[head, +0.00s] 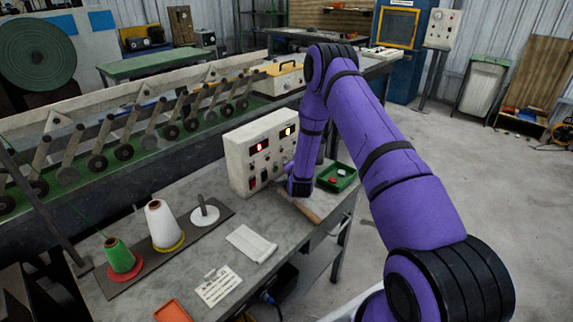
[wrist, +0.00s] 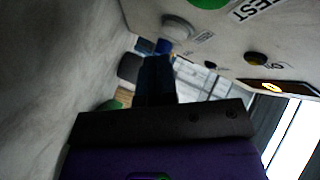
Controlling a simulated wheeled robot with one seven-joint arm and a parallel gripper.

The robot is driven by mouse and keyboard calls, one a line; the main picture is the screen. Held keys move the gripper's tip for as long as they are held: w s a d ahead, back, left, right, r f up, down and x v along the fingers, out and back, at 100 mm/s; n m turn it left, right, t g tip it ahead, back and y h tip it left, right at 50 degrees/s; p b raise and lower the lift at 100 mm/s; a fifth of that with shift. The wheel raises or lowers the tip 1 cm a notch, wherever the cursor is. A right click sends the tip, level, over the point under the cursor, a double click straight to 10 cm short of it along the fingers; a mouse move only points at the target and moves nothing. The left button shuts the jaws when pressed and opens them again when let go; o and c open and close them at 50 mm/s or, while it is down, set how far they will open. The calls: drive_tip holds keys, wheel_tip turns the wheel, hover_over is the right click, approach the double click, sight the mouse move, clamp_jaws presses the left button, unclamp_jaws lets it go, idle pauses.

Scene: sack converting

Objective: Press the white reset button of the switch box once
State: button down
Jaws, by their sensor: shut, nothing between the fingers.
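The switch box (head: 240,160) is a cream box on the grey worktable, with a red and a yellow lit display, knobs and switches on its front. In the head view my gripper (head: 282,178) is low against the box's front, its fingers mostly hidden by my arm. In the wrist view the box's face (wrist: 225,50) slants across the upper right. A round whitish button (wrist: 177,27) sticks out there, beside a green button (wrist: 205,3) with a label ending "EST". My gripper's dark fingers (wrist: 156,62) are shut and empty, just below the whitish button; I cannot tell whether they touch the box.
A green tray (head: 336,178) with a red item stands right of the box. Thread cones (head: 163,225), a white cloth (head: 251,244), a paper card (head: 218,287) and an orange tray (head: 174,311) lie on the table. A long machine (head: 150,140) runs behind.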

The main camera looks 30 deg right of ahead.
drive_tip(key=shift+s+d, duration=0.3)
drive_tip(key=shift+s, duration=0.5)
drive_tip(key=shift+s+d, duration=0.3)
drive_tip(key=shift+s, duration=0.45)
drive_tip(key=shift+s+d, duration=0.3)
drive_tip(key=shift+s, duration=0.5)
drive_tip(key=w+a+r+n+g+y, duration=0.1)
drive_tip(key=a+r+n, duration=0.15)
drive_tip(key=r, duration=0.65)
drive_tip(key=w+a+r+n+y, duration=0.1)
drive_tip(key=a+r+y, duration=0.15)
drive_tip(key=r, duration=0.55)
drive_tip(key=s+a+r+n+g+y, duration=0.1)
drive_tip(key=s+a+r+n, duration=0.2)
drive_tip(key=r, duration=0.5)
drive_tip(key=s+a+r+n+g, duration=0.2)
drive_tip(key=s+a+r, duration=0.3)
drive_tip(key=r, duration=0.4)
drive_tip(key=s+a+r+n+g, duration=0.1)
drive_tip(key=s+a+r+n, duration=0.1)
drive_tip(key=s, duration=1)
drive_tip(key=s+a+r+n+g+y, duration=0.1)
drive_tip(key=s+r, duration=0.4)
drive_tip(key=s, duration=0.7)
drive_tip(key=s+a+r+n+g, duration=0.2)
drive_tip(key=s+a+r+n, duration=0.1)
drive_tip(key=s, duration=1)
drive_tip(key=shift+r+n+g+y, duration=0.4)
drive_tip(key=shift+r+n, duration=0.1)
drive_tip(key=shift+n, duration=0.45)
